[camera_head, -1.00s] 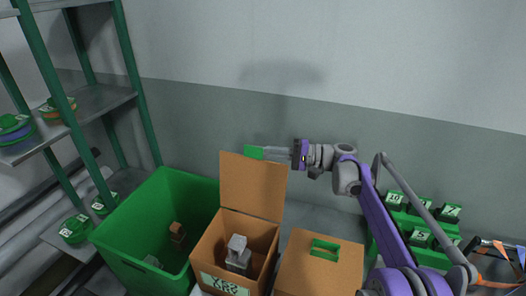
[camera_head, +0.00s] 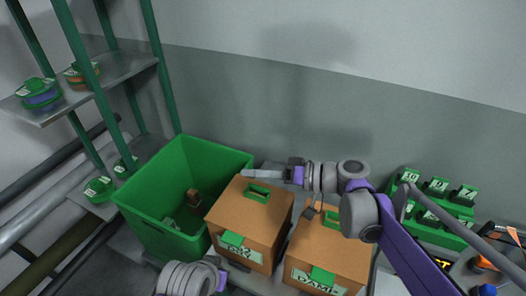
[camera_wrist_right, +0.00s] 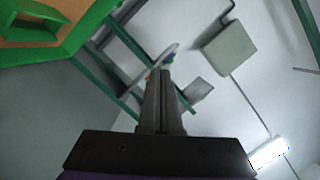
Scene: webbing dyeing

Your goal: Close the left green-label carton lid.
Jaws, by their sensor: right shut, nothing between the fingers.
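The left carton (camera_head: 232,218) is a brown box with a green label (camera_head: 240,248) on its front. Its lid lies down flat over the top, with a green handle (camera_head: 258,192) on it; the inside is hidden. My right gripper (camera_head: 248,173) is shut and empty, at the far edge of this lid; I cannot tell whether it touches. In the right wrist view its fingers (camera_wrist_right: 162,78) are together, and a brown, green-edged panel (camera_wrist_right: 75,15) shows at upper left. My left wrist (camera_head: 190,278) is low in front of the left carton; its fingers are not clear.
A second closed carton (camera_head: 325,248) stands close on the right. A green bin (camera_head: 150,205) stands on the left, beside a green-framed shelf (camera_head: 125,75) with spools. Green numbered holders (camera_head: 435,200) stand at the right. The wall is behind.

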